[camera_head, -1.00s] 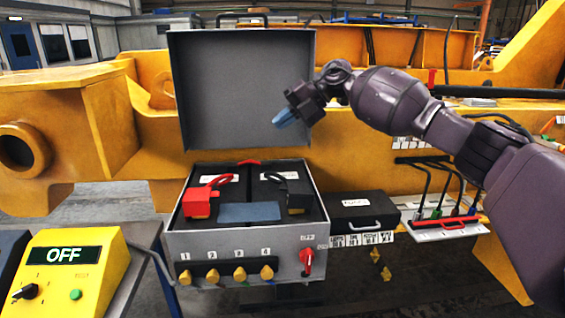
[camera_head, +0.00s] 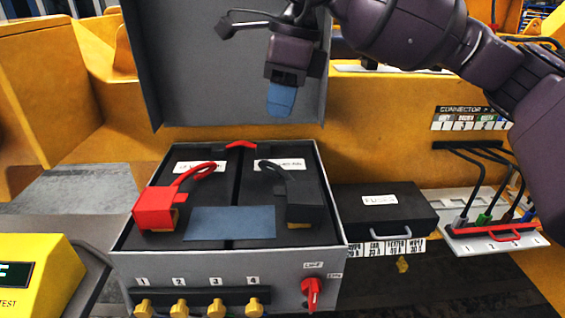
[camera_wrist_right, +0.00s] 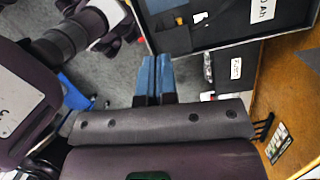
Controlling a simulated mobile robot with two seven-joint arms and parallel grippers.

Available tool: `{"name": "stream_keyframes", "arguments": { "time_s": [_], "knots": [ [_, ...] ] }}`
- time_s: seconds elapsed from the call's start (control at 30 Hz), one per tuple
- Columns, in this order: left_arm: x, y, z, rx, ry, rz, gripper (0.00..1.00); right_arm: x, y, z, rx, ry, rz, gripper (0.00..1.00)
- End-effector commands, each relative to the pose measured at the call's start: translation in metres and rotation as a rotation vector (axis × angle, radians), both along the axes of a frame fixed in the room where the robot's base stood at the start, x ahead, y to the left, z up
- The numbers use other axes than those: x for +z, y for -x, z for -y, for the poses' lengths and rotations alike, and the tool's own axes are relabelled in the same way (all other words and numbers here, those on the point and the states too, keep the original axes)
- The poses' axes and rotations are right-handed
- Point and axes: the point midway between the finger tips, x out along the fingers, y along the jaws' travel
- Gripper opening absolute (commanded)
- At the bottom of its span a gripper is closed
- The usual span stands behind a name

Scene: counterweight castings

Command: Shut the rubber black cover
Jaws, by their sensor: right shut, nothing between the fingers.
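The black cover (camera_head: 302,198) is at the right side of the open grey box, with a curved black strap running up and left from it. A brass-coloured part shows at its lower edge; I cannot tell how far the cover is tilted. My right gripper (camera_head: 281,99) has blue fingertips pointing down, above and behind the black cover, in front of the raised lid. It is shut and empty, apart from the cover. Its closed fingers also show in the right wrist view (camera_wrist_right: 155,78). My left gripper is not in view.
The grey box (camera_head: 200,262) has its lid (camera_head: 225,65) standing open behind. A red cover (camera_head: 155,208) and blue-grey pad (camera_head: 230,222) lie left of the black cover. A black case (camera_head: 385,211) and cable panel (camera_head: 495,242) stand right. A yellow control box (camera_head: 45,275) is left.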

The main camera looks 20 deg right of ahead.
Motion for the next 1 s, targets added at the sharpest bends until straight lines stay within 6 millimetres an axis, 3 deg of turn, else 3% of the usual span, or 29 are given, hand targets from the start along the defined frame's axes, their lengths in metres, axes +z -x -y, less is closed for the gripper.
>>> {"name": "stream_keyframes", "arguments": {
  "time_s": [0.1, 0.37, 1.0],
  "knots": [
    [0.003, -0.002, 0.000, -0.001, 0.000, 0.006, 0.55, -0.004, 0.008, 0.008, 0.110, 0.084, 0.025, 0.00],
    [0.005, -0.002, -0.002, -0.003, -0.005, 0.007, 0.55, -0.015, 0.007, 0.010, 0.154, 0.100, 0.025, 0.00],
    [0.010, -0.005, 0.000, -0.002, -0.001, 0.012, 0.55, -0.119, 0.004, -0.002, 0.151, 0.097, 0.022, 0.00]
  ]
}}
